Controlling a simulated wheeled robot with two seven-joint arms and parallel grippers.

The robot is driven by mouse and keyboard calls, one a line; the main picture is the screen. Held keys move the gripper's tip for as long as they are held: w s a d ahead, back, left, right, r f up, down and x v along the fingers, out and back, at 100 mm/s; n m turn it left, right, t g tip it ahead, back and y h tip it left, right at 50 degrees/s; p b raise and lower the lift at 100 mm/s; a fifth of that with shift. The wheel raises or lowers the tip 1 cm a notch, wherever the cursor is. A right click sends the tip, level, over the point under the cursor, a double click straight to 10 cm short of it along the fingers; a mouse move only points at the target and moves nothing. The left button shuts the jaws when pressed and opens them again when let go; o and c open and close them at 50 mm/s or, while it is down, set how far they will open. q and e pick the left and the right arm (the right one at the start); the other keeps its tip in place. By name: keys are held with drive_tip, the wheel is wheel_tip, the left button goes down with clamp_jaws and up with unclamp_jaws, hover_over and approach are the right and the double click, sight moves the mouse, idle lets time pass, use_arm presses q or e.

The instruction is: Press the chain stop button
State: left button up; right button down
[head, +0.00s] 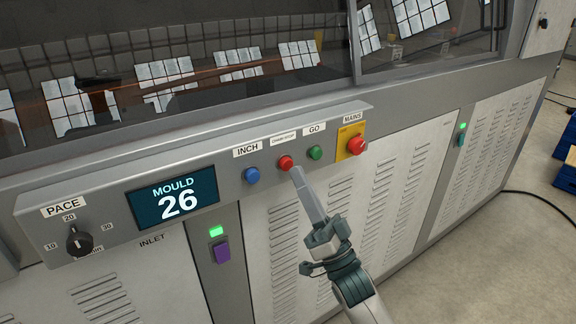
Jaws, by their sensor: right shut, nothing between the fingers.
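The chain stop button is a red round button (285,162) on the slanted control panel, under a small white label (284,138) that seems to read CHAIN STOP. It sits between the blue INCH button (251,175) and the green GO button (315,152). My right gripper (296,171) comes up from the lower right, shut and empty. Its fingertips are just below and right of the red button, very close to it. I cannot tell whether they touch it. My left gripper is not in view.
A large red MAINS knob (357,147) on a yellow plate stands to the right on the panel. To the left are the MOULD 26 display (174,197) and the black PACE dial (79,241). A purple switch (222,251) is below. Glass windows rise behind the panel.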

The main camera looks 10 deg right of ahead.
drive_tip(key=shift+w+a, duration=0.25)
drive_tip(key=shift+w, duration=0.55)
idle(1.5)
idle(0.4)
drive_tip(key=shift+s, duration=0.1)
drive_tip(key=shift+s+d+p, duration=0.25)
drive_tip(key=shift+s+p, duration=0.1)
drive_tip(key=shift+s, duration=0.35)
drive_tip(key=shift+s, duration=0.1)
drive_tip(key=s, duration=0.1)
drive_tip(key=s+d+p, duration=0.1)
drive_tip(key=s, duration=0.2)
drive_tip(key=shift+s+d+p, duration=0.25)
drive_tip(key=shift+d+p, duration=0.05)
drive_tip(key=shift+d, duration=0.05)
idle(0.6)
